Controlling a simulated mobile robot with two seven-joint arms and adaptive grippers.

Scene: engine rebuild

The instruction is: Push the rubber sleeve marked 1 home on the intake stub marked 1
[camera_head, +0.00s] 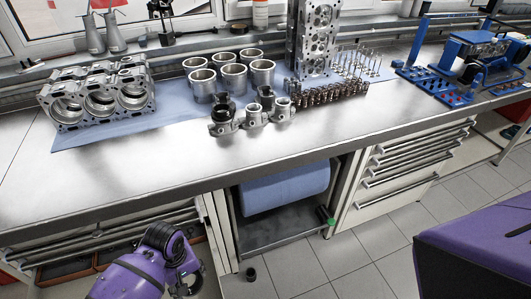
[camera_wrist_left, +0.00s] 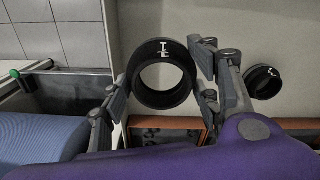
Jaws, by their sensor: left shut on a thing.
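My left gripper (camera_wrist_left: 162,92) is shut on a black rubber sleeve (camera_wrist_left: 138,95), seen with its round opening toward the wrist camera. A white mark shows on its rim; I cannot read it surely. In the head view the left gripper (camera_head: 188,280) is low in front of the bench, below the bench top, and the sleeve in it is hard to make out. A group of grey metal intake stubs (camera_head: 253,116) stands on the bench near its front edge, well above and apart from the gripper. Their marks are too small to read. My right gripper is out of view.
A second black ring (camera_wrist_left: 263,82) with a white mark shows right of the gripper. A small black piece (camera_head: 251,274) is on the floor. The front bench top (camera_head: 120,175) is clear.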

